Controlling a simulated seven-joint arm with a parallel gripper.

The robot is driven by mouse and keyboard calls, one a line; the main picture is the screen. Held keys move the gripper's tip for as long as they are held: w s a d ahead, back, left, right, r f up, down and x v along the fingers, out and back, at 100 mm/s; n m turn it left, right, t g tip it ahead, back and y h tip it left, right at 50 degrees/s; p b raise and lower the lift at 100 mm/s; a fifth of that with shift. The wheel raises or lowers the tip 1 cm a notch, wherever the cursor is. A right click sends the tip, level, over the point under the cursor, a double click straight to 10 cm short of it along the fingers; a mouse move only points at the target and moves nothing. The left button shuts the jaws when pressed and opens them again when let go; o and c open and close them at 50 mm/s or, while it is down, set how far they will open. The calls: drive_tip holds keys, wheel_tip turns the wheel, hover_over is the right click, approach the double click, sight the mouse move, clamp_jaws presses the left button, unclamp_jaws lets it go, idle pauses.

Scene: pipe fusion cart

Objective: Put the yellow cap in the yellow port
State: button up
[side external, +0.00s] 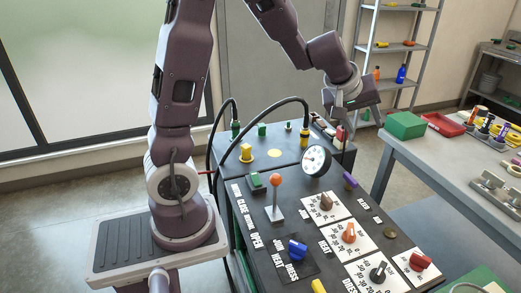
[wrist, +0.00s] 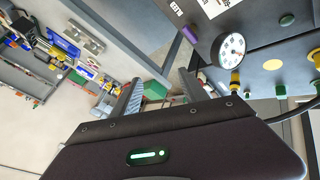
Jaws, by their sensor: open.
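My gripper (side external: 343,118) is open and hangs above the back right corner of the cart. In the wrist view its two fingers (wrist: 160,92) stand apart with nothing held between them. A flat yellow disc (side external: 274,153), perhaps the port, lies on the cart's back panel; it also shows in the wrist view (wrist: 272,64). A yellow knob-like piece (side external: 246,153) on a yellow base sits left of it. A yellow fitting (side external: 304,138) with a black cable stands to its right. I cannot tell for certain which yellow piece is the cap.
Black cables arch over the panel's back left. An orange-topped lever (side external: 275,182) and several knobs fill the front panel. A table with a green box (side external: 405,125) and red tray (side external: 445,124) stands at right.

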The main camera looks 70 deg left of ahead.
drive_tip(key=s+d+r+m+h, duration=0.2)
drive_tip(key=s+d+r+m, duration=0.2)
drive_tip(key=s+d, duration=0.25)
drive_tip(key=s+d+r+m+h, duration=0.2)
drive_tip(key=s+d+r+m, duration=0.2)
drive_tip(key=s+d, duration=0.3)
drive_tip(key=s+a+f+m+g+y, duration=0.1)
drive_tip(key=s+m, duration=0.1)
drive_tip(key=s, duration=0.6)
drive_tip(key=s+a+f+m+g+y, duration=0.1)
drive_tip(key=s+f+m, duration=0.1)
drive_tip(key=s, duration=0.6)
drive_tip(key=shift+a, duration=0.25)
drive_tip(key=shift+r, duration=0.1)
